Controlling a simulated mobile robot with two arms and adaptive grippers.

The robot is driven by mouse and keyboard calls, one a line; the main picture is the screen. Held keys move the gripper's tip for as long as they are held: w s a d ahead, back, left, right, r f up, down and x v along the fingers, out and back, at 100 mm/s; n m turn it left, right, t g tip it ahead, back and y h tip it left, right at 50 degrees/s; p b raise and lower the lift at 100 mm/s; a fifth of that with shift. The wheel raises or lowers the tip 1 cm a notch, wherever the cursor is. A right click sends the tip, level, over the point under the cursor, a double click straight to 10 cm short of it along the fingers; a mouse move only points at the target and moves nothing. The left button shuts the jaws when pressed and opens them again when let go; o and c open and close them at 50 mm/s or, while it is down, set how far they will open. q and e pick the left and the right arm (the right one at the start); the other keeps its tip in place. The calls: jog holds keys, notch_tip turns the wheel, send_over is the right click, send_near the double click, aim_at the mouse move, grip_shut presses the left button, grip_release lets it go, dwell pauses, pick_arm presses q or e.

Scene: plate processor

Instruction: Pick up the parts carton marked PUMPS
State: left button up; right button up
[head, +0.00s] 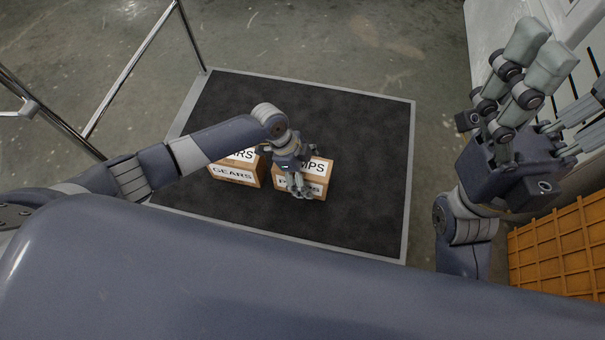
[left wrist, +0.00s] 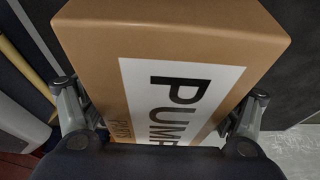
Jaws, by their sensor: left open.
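The PUMPS carton (head: 319,169) is a brown box with white labels, standing on the dark mat in the head view. My left gripper (head: 299,190) is right over it and hides part of its label. In the left wrist view the carton (left wrist: 180,30) fills the middle, with the open fingers on either side of it. I cannot tell whether they touch it. My right gripper (head: 545,85) is raised at the right, fingers spread and empty, far from the carton.
A GEARS carton (head: 236,174) stands just left of the PUMPS carton, partly hidden by my left arm. The dark mat (head: 365,120) has a pale border and is otherwise clear. A metal rail (head: 130,85) stands at the left. An orange crate-like grid (head: 560,240) is at the right.

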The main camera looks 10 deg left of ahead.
pick_arm(q)
jog(key=shift+f, duration=0.25)
dwell(0.3)
jog(key=c, duration=1.4)
jog(key=shift+c, duration=0.2)
